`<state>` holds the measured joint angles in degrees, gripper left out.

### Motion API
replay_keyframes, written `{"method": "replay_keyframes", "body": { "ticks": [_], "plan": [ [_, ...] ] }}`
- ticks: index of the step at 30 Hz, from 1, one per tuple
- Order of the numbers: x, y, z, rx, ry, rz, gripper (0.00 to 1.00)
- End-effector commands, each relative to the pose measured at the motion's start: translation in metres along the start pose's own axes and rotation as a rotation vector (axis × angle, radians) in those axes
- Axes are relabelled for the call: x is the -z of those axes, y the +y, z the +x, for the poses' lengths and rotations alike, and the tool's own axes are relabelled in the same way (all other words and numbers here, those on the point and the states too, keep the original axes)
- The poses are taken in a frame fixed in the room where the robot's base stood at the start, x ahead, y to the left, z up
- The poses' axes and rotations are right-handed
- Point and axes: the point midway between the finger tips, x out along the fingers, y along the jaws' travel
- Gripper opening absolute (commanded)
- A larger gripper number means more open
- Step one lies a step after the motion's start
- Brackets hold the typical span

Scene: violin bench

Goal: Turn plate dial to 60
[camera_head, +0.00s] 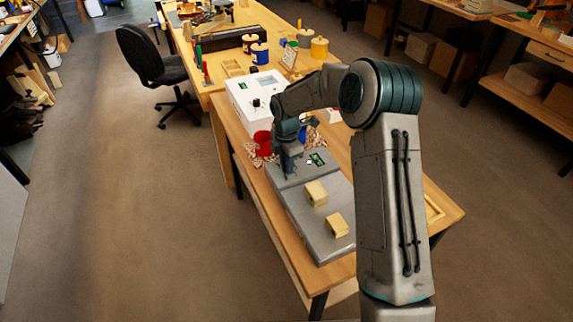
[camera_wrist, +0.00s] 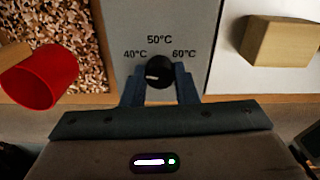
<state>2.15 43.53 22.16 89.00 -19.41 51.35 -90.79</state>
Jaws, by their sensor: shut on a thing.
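The plate dial (camera_wrist: 159,72) is a small black round knob on a grey panel (camera_wrist: 205,25) in the wrist view. Printed marks stand around it: 40°C at left, 50°C above, 60°C at right. A short pale pointer line shows on the left half of the knob, on the 40°C side. My gripper (camera_wrist: 160,76) has one finger on each side of the knob and is shut on it. In the head view my gripper (camera_head: 288,172) is down at the grey plate's control panel (camera_head: 300,172), hiding the dial there. A small green display (camera_head: 317,159) is beside it.
Two pale wooden blocks (camera_head: 316,193) (camera_head: 337,226) sit on the grey plate (camera_head: 325,248). A red cup (camera_head: 263,143) stands among wood shavings (camera_head: 254,155) behind my gripper. A white box (camera_head: 248,97) is farther back. The floor left of the bench is clear.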

Motion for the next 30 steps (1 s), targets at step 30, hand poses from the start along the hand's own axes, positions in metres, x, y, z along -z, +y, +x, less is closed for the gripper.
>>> {"method": "replay_keyframes", "body": {
  "ticks": [30],
  "plan": [
    [0.0004,0.0012,0.0,-0.005,0.0,0.964,0.04]
  ]
}}
